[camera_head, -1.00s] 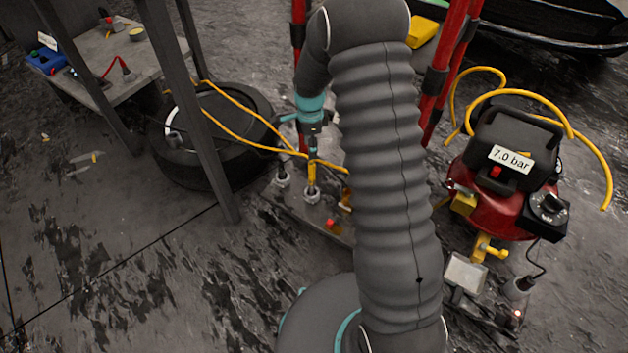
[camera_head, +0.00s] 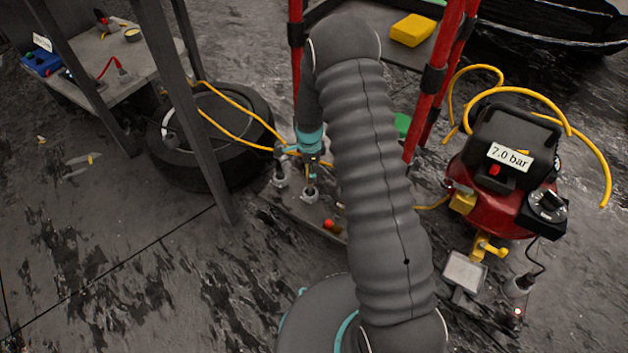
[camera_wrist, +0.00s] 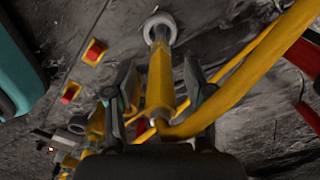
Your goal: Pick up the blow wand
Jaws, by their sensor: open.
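The yellow blow wand (camera_wrist: 160,85) stands upright in a pale round holder (camera_wrist: 160,27) in the wrist view. A thick yellow hose runs off its near end to the upper right. My gripper (camera_wrist: 160,84) is open, with one dark finger on each side of the wand; I cannot tell whether either finger touches it. In the head view my gripper (camera_head: 311,163) is low over the stand, and the wand is mostly hidden below it. The pale holder (camera_head: 310,197) shows at its foot.
A second tool stands in another pale holder (camera_head: 280,181), close on the left. A red button (camera_head: 328,225) is on the stand. The red compressor (camera_head: 495,195) marked 7.0 bar is to the right, a tyre (camera_head: 190,165) to the left. Red posts (camera_head: 437,85) rise behind my arm.

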